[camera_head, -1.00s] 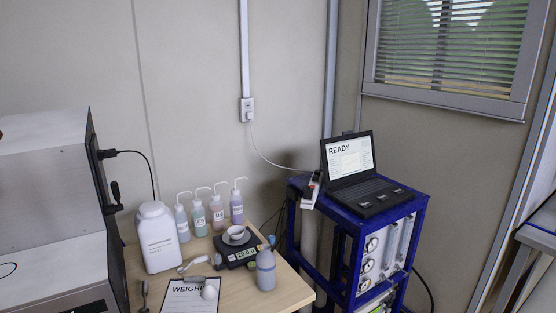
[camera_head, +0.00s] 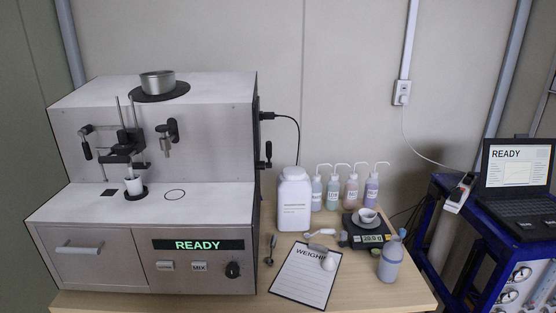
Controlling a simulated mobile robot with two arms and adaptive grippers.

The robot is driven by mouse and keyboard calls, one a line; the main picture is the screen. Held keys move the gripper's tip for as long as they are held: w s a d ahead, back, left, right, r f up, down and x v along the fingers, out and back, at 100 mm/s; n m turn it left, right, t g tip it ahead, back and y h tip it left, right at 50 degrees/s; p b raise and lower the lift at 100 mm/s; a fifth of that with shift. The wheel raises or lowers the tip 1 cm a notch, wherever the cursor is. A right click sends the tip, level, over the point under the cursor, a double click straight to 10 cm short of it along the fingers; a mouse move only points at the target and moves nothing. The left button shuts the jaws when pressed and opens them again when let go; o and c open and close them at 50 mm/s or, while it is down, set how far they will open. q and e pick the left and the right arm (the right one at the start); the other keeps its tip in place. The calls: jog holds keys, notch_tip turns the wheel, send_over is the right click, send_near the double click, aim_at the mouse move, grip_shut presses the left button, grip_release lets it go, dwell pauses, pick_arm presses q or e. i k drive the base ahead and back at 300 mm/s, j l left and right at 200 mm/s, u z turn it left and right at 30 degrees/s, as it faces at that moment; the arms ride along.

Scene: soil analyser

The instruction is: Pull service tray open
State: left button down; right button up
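The soil analyser (camera_head: 160,110) stands at the left on a wooden table. Its service tray (camera_head: 85,257) is the drawer front at the lower left of the analyser, with a horizontal light handle (camera_head: 79,247). The tray front looks flush with the panel, so it appears shut. A display (camera_head: 198,245) beside it reads READY. Neither of my grippers is in view.
A clipboard (camera_head: 300,280), white jar (camera_head: 294,200), wash bottles (camera_head: 351,192), scale (camera_head: 364,238) with a small bowl (camera_head: 367,215), and grey bottle (camera_head: 391,262) stand right of the analyser. A blue cart (camera_head: 440,225) bearing a laptop (camera_head: 515,180) is at the right.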

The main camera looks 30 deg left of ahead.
aim_at(109, 256)
jog(key=u, duration=2.2)
